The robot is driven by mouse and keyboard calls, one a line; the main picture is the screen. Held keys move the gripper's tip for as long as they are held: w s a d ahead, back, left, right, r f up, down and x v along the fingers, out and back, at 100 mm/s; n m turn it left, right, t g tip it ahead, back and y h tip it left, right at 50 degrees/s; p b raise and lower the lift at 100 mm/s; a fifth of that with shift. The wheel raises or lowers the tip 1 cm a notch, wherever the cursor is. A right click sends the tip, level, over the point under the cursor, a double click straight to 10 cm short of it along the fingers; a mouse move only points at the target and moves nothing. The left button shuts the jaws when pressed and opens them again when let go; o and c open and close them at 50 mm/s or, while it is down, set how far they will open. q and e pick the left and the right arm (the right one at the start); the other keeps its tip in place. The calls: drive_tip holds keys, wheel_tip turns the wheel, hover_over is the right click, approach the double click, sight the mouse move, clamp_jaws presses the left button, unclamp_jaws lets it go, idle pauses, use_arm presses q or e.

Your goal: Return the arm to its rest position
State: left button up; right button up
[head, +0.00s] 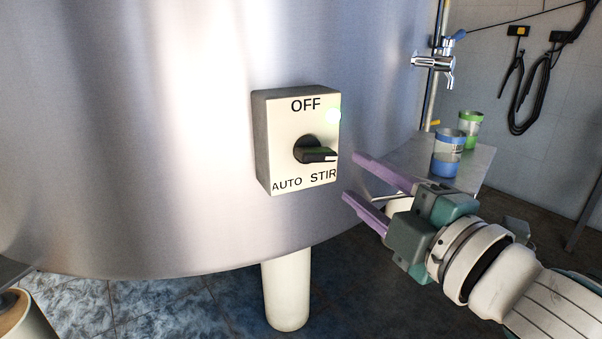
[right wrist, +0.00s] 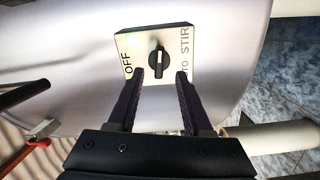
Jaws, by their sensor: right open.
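My right gripper (head: 350,177) reaches in from the lower right in the head view. Its two purple fingers are apart and empty, just right of the switch box. The switch box (head: 262,140) is cream and fixed on the steel tank, with OFF, AUTO and STIR marked on it. Its black knob (head: 316,152) points right, toward the STIR side, and a green light glows near the top right corner. In the right wrist view the open fingers (right wrist: 158,82) frame the knob (right wrist: 158,60); I cannot tell any contact there. My left gripper is not in view.
The steel tank (head: 130,120) fills the left and middle, on a white leg (head: 287,290). At right a metal shelf (head: 478,170) holds a blue-banded cup (head: 447,155) and a green-banded cup (head: 470,125) below a tap (head: 440,62). Black cables (head: 530,95) hang on the wall.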

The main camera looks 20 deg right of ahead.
drive_tip(key=shift+s+d, duration=0.1)
drive_tip(key=shift+s, duration=0.45)
drive_tip(key=s+d+r+m+g+h+p, duration=0.5)
drive_tip(key=s+r+m+p, duration=0.4)
drive_tip(key=p, duration=0.7)
drive_tip(key=s+a+r+m+g+y+p, duration=0.1)
drive_tip(key=s+a+r+m+g+p, duration=0.15)
drive_tip(key=s+r+g+p, duration=0.3)
drive_tip(key=s+a+r+m+g+y+p, duration=0.1)
drive_tip(key=s+a+r+m+g+p, duration=0.2)
drive_tip(key=s+p, duration=0.5)
wheel_tip(320, 180, up, 37)
drive_tip(key=s+m+p, duration=0.1)
drive_tip(key=p, duration=3.5)
drive_tip(key=shift+s+d+r+g, duration=0.2)
drive_tip(key=shift+s+d+g, duration=0.15)
drive_tip(key=shift+s+d, duration=0.05)
